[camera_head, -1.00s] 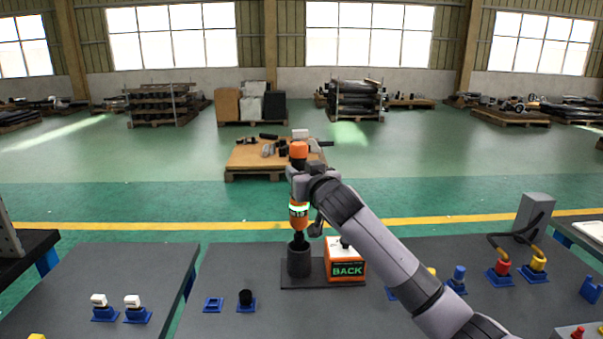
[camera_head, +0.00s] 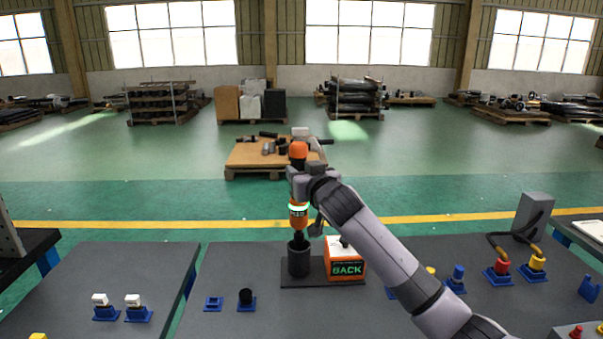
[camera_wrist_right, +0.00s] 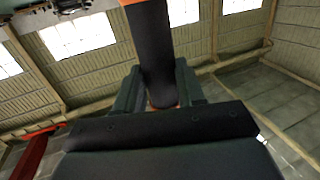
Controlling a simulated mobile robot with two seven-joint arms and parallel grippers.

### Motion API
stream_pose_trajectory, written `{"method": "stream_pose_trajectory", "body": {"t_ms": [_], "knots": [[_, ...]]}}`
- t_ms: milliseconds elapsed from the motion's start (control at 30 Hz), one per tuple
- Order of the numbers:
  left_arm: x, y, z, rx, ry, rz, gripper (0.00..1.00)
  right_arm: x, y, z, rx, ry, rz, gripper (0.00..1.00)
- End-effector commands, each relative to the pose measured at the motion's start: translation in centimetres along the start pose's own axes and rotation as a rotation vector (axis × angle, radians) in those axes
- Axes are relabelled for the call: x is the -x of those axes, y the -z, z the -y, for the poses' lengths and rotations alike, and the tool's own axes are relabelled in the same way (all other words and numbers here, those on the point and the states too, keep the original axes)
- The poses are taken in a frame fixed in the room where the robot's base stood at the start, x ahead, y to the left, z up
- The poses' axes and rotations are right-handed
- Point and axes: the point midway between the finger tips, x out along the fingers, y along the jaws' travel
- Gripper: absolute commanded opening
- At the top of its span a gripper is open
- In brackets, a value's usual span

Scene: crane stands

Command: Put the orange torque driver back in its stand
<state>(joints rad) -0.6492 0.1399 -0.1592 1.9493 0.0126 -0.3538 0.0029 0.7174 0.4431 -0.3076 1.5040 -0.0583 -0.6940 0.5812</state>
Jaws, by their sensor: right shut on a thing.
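The orange torque driver (camera_head: 298,216) is upright in the head view, with an orange cap and a dark lower end. My right gripper (camera_head: 300,184) is shut on its dark handle, which also shows between the fingers in the right wrist view (camera_wrist_right: 158,60). The stand is a dark cylinder (camera_head: 299,262) on a flat base plate. The driver's lower tip is at the cylinder's mouth; whether it is inside cannot be told. An orange and white box marked BACK (camera_head: 344,260) stands right of the cylinder on the same plate. My left gripper is not in view.
Blue holders with white pieces (camera_head: 133,307) stand at the left. A blue holder with a black piece (camera_head: 246,299) is left of the stand. Blue, red (camera_head: 502,261) and yellow plugs stand at the right near a grey box (camera_head: 534,216). The front middle of the table is clear.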

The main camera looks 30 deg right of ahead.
Motion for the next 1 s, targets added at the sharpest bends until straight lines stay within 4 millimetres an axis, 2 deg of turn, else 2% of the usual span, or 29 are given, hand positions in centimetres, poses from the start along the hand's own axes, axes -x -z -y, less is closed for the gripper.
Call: {"method": "stream_pose_trajectory", "body": {"t_ms": [33, 1000], "knots": [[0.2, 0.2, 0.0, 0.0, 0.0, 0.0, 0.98, 0.0, 0.6, 0.0, 0.001, 0.007, -0.01, 0.0], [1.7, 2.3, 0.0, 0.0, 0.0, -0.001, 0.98, 0.0, 0.7, -0.2, 0.013, 0.152, -0.011, 0.0]]}}
